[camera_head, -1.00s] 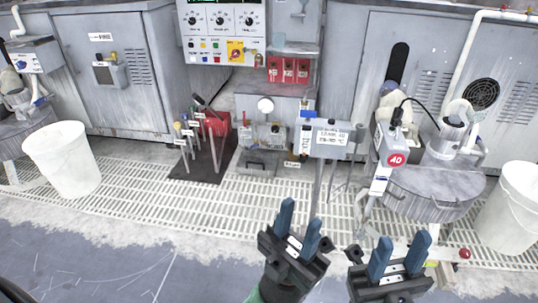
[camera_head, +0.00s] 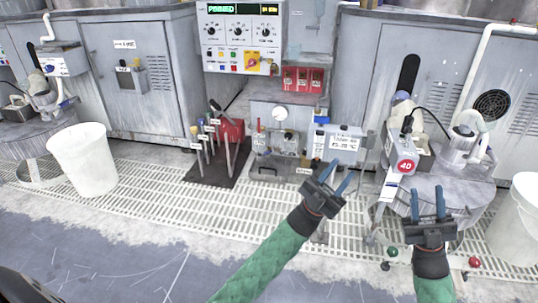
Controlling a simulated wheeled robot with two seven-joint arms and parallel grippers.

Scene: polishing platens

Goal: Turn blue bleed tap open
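A small blue part (camera_head: 321,117) shows just above the grey box with the temperature label (camera_head: 345,141), at the centre. Another blue part (camera_head: 390,187) shows on the right polishing machine, under its grey housing. I cannot tell which of these is the bleed tap, or its position. My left gripper (camera_head: 341,170) is open and empty, its blue fingers in front of and below the labelled box in the picture. My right gripper (camera_head: 427,190) is open and empty, its fingers pointing up in front of the right platen (camera_head: 465,190). Neither is seen touching a tap.
A control panel (camera_head: 240,38) is at the top centre, with red boxes (camera_head: 303,79) below it. A dark mat (camera_head: 215,168) holds several upright tools. White buckets stand at left (camera_head: 83,160) and right (camera_head: 517,218). Floor grating (camera_head: 150,185) lies in front of the machines.

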